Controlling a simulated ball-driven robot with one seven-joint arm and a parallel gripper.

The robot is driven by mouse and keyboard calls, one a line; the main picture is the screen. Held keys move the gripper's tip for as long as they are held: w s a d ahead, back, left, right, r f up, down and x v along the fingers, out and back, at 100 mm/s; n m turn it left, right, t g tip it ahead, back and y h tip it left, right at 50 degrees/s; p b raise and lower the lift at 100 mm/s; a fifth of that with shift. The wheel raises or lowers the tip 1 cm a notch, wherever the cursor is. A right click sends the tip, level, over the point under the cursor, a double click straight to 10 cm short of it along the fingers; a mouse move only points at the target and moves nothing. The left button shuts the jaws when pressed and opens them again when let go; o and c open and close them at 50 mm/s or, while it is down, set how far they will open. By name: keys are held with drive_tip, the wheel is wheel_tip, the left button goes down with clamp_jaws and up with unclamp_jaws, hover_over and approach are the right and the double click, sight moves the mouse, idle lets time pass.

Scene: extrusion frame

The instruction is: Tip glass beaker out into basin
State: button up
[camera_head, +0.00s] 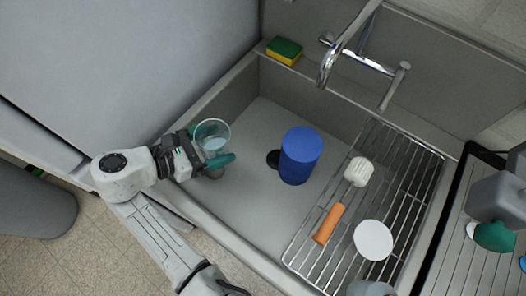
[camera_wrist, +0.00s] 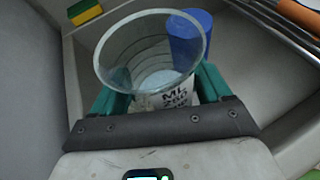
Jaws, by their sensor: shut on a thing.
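The glass beaker (camera_head: 212,136) is clear, with printed markings, and holds some pale liquid low inside; it fills the middle of the wrist view (camera_wrist: 150,60). My gripper (camera_head: 212,148), with green fingers, is shut on the beaker, one finger on each side. In the wrist view my gripper (camera_wrist: 160,92) holds it with the open mouth toward the camera. The beaker looks upright or nearly so. It is above the left part of the grey basin (camera_head: 245,205). The beaker's far lower side is hidden.
A blue cylinder (camera_head: 300,156) stands in the basin beside a dark drain (camera_head: 273,159). A wire rack (camera_head: 375,190) covers the right side, with an orange cylinder (camera_head: 328,223) and white items on it. A tap (camera_head: 340,50) and a sponge (camera_head: 284,51) are at the back.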

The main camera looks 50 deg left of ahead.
drive_tip(key=shift+d+f+m, duration=0.2)
drive_tip(key=shift+f+m, duration=0.1)
drive_tip(key=shift+f, duration=0.45)
wheel_tip(320, 180, down, 6)
drive_tip(key=d+f+m+g+y+b, duration=0.1)
drive_tip(key=d+m+y+b, duration=0.1)
drive_tip(key=b, duration=0.4)
wheel_tip(320, 180, up, 6)
drive_tip(key=w+d+m+g+y+b, duration=0.1)
drive_tip(key=m+y+b, duration=0.4)
drive_tip(key=b, duration=1.2)
drive_tip(key=shift+d+f+y, duration=0.2)
drive_tip(key=shift+d+y, duration=0.3)
drive_tip(key=shift+r+m+b, duration=0.1)
drive_tip(key=shift+m+b, duration=0.2)
drive_tip(key=shift+b, duration=0.25)
drive_tip(key=shift+w+d+r, duration=0.1)
drive_tip(key=shift+d+r, duration=0.15)
drive_tip(key=shift+d, duration=0.05)
